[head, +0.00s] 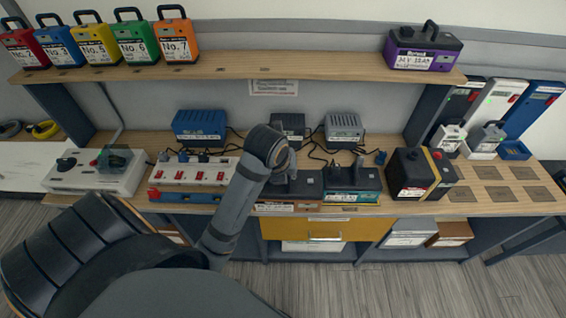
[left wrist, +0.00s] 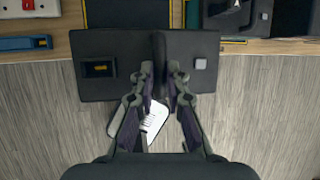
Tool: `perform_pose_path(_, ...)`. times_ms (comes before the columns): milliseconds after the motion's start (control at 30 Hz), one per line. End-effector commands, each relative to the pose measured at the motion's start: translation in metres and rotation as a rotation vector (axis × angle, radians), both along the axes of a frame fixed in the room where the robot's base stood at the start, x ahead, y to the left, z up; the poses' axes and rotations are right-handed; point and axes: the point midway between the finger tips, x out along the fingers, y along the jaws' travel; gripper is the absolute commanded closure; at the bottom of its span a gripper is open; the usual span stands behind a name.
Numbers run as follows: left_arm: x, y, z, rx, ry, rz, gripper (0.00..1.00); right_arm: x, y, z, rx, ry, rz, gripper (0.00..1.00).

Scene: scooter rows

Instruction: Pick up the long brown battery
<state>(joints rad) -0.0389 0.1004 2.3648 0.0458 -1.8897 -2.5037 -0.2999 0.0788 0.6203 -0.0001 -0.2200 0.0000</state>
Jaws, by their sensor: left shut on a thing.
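My left gripper (head: 285,172) is over the middle of the bench's front edge. It is shut on the black upright handle of a long dark-topped battery (head: 308,184), which I take for the long brown one. A brown strip with a white label shows low on its front. In the left wrist view, the fingers (left wrist: 160,85) close on the handle, and the wide dark top (left wrist: 120,62) spreads to both sides. My arm hides part of it in the head view. I cannot tell whether it is clear of the bench. My right gripper is not in view.
A white socket unit (head: 193,173) is on the left. Blue and grey chargers with cables stand behind. The upper shelf (head: 300,66) carries coloured cases and a purple battery (head: 422,50).

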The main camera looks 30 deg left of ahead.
Motion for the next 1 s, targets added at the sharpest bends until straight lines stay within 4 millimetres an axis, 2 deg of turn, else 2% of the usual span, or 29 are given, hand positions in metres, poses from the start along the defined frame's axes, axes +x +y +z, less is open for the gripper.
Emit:
perform_pose_path(33, -0.003, -0.006, 0.007, -0.008, -0.007, 0.002, 1.0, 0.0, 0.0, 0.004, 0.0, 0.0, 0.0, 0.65)
perform_pose_path(233, -0.013, -0.017, 0.014, -0.008, -0.009, 0.002, 1.0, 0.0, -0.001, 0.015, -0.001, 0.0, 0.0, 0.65)
perform_pose_path(633, -0.02, -0.021, 0.016, 0.001, -0.006, 0.003, 1.0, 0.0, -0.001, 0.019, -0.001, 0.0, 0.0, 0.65)
perform_pose_path(767, -0.02, -0.021, 0.004, 0.001, -0.006, 0.003, 1.0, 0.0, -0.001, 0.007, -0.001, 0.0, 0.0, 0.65)
perform_pose_path(1000, -0.02, -0.021, -0.031, 0.001, -0.006, 0.002, 1.0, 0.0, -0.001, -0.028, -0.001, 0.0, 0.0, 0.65)
